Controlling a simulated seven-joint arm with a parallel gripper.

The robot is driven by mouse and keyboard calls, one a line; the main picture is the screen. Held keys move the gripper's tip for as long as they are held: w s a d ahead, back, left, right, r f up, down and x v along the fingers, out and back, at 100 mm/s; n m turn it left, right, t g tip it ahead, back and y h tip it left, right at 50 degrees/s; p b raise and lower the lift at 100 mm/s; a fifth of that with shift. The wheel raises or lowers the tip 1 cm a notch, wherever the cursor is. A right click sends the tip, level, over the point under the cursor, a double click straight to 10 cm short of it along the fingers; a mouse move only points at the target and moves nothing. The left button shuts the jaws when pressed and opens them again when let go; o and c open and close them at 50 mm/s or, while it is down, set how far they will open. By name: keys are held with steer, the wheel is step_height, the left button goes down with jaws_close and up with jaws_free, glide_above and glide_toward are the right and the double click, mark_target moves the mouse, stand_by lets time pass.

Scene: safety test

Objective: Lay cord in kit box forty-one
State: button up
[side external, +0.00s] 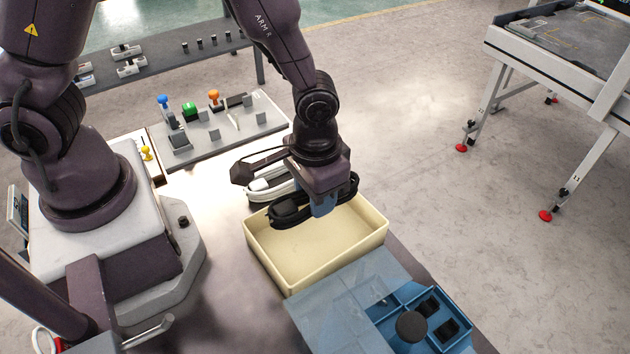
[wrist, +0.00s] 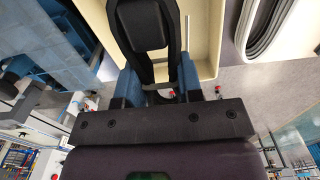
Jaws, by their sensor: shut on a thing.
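My gripper (side external: 322,206) points down over the back part of a cream open box (side external: 337,267). Its blue fingers are shut on a black bundled cord (side external: 290,208), which also shows between the fingers in the wrist view (wrist: 150,35). The cord hangs at the level of the box's back rim or above it; the exact height is hard to tell. The visible floor of the box is bare. I can read no number on the box. A white bundled cord (side external: 268,187) lies behind the box, partly hidden by my arm; it also shows in the wrist view (wrist: 268,25).
A blue compartment tray (side external: 458,343) with dark items and a clear sheet-like cover (side external: 335,310) lies in front of the box. A grey board (side external: 225,133) with coloured knobs stands behind. A white-framed table (side external: 560,80) stands apart at the right.

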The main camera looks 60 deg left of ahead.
mark_target(315, 240)
steer(key=shift+f, duration=4.35)
steer(key=o, duration=1.1)
steer(key=shift+o, duration=0.2)
steer(key=shift+r, duration=5.2)
steer(key=shift+s, duration=0.1)
